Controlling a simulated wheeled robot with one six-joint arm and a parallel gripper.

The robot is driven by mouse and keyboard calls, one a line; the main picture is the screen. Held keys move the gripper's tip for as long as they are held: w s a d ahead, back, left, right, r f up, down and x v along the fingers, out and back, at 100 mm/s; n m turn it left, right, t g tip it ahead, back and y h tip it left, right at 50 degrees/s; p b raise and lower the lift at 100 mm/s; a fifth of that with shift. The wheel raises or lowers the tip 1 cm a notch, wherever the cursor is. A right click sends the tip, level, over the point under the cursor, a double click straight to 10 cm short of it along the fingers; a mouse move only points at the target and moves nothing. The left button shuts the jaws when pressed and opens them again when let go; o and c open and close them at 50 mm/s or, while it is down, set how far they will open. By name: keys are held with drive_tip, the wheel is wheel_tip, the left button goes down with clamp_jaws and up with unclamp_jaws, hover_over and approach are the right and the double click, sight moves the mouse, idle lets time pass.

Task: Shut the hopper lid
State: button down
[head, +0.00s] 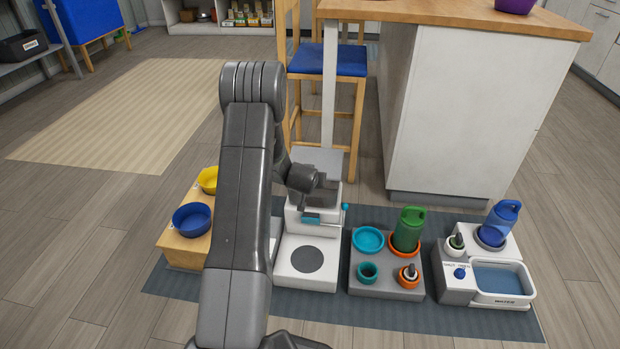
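The white feeder with the hopper (310,238) stands in the middle of the dark mat. A pale flat panel, which looks like the hopper lid (322,160), stands raised at the back of the hopper. My gripper (316,197) is over the hopper, in front of the raised panel. It hides part of the hopper's top, and I cannot tell whether it touches the lid. Its fingers are too small and dark to tell open from shut. A teal part (318,217) shows on the hopper's front, with a teal knob at its right side.
A wooden stand with a blue bowl (192,219) and a yellow bowl is to the left. A grey stand with a green bottle (408,229) and a water unit with a blue bottle (497,222) are to the right. A chair (326,62) and white counter (455,110) stand behind.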

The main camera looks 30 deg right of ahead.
drive_tip(key=shift+s+a+f, duration=0.15)
drive_tip(key=shift+s+f, duration=0.15)
drive_tip(key=shift+f, duration=0.35)
drive_tip(key=shift+s+a+f, duration=0.1)
drive_tip(key=shift+s+f, duration=0.15)
drive_tip(key=shift+f, duration=0.35)
drive_tip(key=shift+b, duration=0.3)
wheel_tip(320, 180, up, 6)
drive_tip(key=p, duration=0.2)
drive_tip(key=s+a+f+p, duration=0.1)
drive_tip(key=s+a+f, duration=0.2)
drive_tip(key=s+a, duration=0.2)
drive_tip(key=shift+s+f, duration=0.15)
drive_tip(key=shift+s, duration=0.65)
drive_tip(key=shift+w, duration=0.1)
drive_tip(key=w+d+r+b, duration=0.1)
drive_tip(key=w+d, duration=0.4)
drive_tip(key=w, duration=0.2)
drive_tip(key=shift+w+d+r, duration=0.15)
drive_tip(key=shift+d+r, duration=0.1)
drive_tip(key=shift+r, duration=0.05)
